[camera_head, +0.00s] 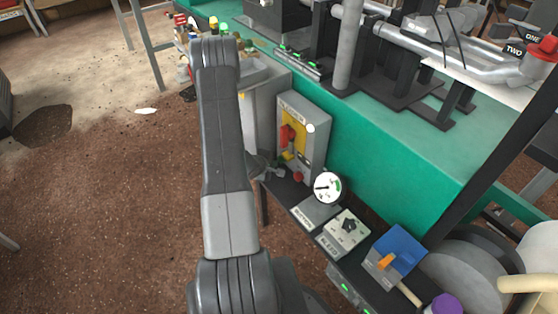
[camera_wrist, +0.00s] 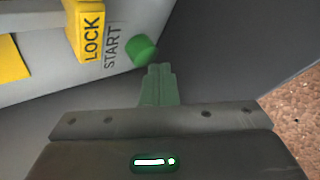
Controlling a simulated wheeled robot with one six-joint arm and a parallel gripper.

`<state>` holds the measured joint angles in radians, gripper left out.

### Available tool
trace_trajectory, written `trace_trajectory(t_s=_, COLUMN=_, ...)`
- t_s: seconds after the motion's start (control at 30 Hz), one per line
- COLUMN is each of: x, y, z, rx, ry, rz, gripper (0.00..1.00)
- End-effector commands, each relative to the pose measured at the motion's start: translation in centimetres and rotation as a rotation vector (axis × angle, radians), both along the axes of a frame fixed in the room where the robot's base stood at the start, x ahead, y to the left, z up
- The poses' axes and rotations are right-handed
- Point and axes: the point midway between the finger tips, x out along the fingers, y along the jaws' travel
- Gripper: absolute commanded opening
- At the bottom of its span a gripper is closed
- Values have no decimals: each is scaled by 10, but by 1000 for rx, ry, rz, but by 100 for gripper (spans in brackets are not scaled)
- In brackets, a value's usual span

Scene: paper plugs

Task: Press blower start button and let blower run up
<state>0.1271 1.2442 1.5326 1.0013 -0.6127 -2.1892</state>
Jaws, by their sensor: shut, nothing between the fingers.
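The blower start button is a green round knob (camera_wrist: 142,48) next to the word START on a grey panel in the wrist view. My gripper (camera_wrist: 159,70) is shut and empty. Its fingertips are just below and right of the green button; I cannot tell whether they touch it. In the head view the grey blower box (camera_head: 316,128) has a red handle (camera_head: 288,134) on a yellow plate and a red button (camera_head: 298,176) low on its front. The green button does not show clearly there, and my arm hides part of the area.
A yellow LOCK tab (camera_wrist: 88,30) sits beside the START label. A round dial gauge (camera_head: 327,187), a knob box (camera_head: 344,231) and a blue box with an orange lever (camera_head: 394,254) line the shelf right of the blower box. Open brown floor (camera_head: 110,220) lies left.

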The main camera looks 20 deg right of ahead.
Motion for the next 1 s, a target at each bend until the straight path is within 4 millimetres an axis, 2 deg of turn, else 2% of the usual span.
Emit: trace_trajectory(t_s=1.0, x=4, y=-9, z=0, rx=-1, ry=-1, rz=0, gripper=0)
